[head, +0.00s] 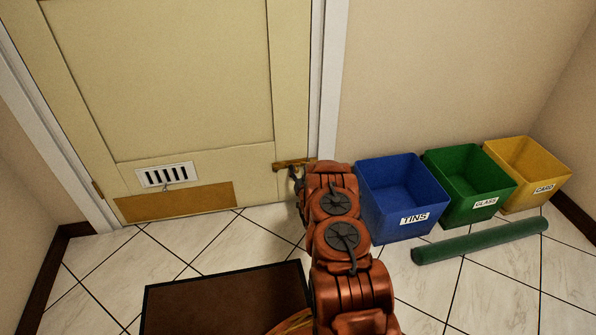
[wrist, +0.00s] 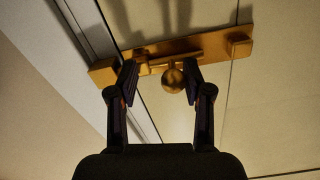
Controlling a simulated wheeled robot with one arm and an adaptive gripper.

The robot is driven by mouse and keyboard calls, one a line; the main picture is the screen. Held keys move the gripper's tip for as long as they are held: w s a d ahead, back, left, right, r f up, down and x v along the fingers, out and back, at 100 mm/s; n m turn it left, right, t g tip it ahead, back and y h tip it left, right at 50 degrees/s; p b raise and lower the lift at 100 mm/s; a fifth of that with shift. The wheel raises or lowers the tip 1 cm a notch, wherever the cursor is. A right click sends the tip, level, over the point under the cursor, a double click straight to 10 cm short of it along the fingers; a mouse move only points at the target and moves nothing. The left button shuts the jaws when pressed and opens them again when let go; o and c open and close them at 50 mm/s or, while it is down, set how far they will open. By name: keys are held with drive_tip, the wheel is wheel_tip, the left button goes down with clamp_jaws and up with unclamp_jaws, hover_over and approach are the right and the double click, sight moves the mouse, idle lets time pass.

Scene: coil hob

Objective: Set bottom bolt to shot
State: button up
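The bottom bolt (head: 287,164) is a brass bolt low on the cream door (head: 180,80), at its right edge by the white frame. In the wrist view the brass plate (wrist: 222,50) runs across the top, with a rod and a round knob (wrist: 173,79) hanging from it. My gripper (wrist: 161,74) is open, with one finger on each side of the knob. The knob sits nearer the right finger; I cannot tell whether it touches. The left finger partly hides the rod's end near the frame. In the head view my gripper (head: 297,182) is at the bolt, mostly hidden by my arm.
Blue TINS (head: 405,217), green GLASS (head: 484,204) and yellow CARD (head: 543,189) bins stand along the wall right of my arm. A green roll (head: 480,241) lies before them. A brown mat (head: 225,300) lies on the tiles. The floor before the door's left part is clear.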

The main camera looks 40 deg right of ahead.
drive_tip(key=shift+w+a, duration=0.15)
drive_tip(key=shift+a, duration=0.1)
drive_tip(key=shift+a, duration=0.1)
drive_tip(key=v, duration=1.2)
drive_tip(key=shift+d, duration=0.25)
